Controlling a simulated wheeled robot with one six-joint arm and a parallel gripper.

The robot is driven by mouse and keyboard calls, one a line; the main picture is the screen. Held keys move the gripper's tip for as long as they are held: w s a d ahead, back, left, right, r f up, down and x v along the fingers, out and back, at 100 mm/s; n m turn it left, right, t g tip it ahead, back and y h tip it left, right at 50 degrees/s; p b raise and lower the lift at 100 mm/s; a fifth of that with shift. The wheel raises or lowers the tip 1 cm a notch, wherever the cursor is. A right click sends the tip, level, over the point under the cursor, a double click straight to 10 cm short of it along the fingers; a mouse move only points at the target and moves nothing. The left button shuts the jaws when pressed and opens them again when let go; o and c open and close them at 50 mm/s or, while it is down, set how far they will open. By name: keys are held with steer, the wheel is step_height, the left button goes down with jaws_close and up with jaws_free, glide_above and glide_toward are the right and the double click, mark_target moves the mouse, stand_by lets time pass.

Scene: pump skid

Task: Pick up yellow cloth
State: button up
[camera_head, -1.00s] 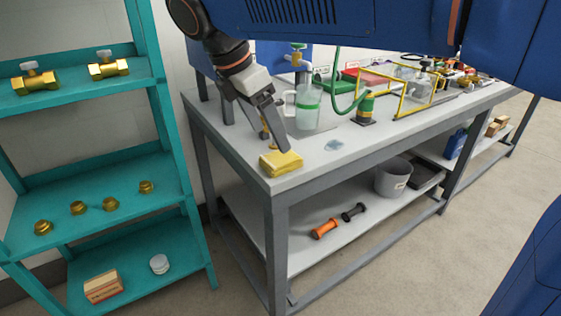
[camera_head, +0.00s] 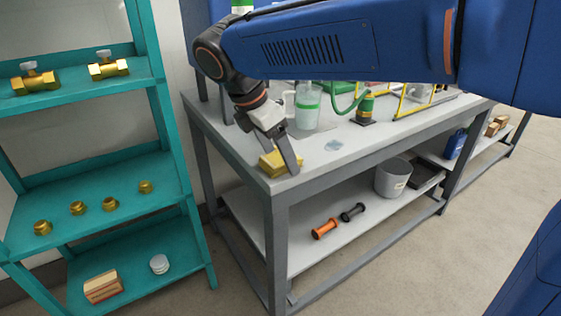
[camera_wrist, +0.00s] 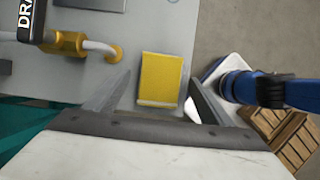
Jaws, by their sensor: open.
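The yellow cloth (camera_head: 272,163) lies folded on the near left corner of the grey workbench top (camera_head: 340,160). In the wrist view the cloth (camera_wrist: 160,78) shows as a yellow rectangle between and just beyond my two fingers. My gripper (camera_head: 280,162) is open and points down at the cloth, with one finger on its right side. In the wrist view my gripper (camera_wrist: 158,90) has its fingers spread on either side of the cloth. I cannot tell whether the fingers touch the bench.
A brass fitting with a pipe (camera_wrist: 72,45) stands left of the cloth in the wrist view. A clear jug (camera_head: 307,106) stands behind my gripper. A clear puddle (camera_head: 334,145) lies to the right. A teal shelf (camera_head: 95,195) with brass parts stands left of the bench.

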mark_target(278, 158)
steer(key=c, duration=1.1)
steer(key=shift+r, duration=0.1)
step_height(278, 158, up, 10)
steer(key=shift+f, duration=0.1)
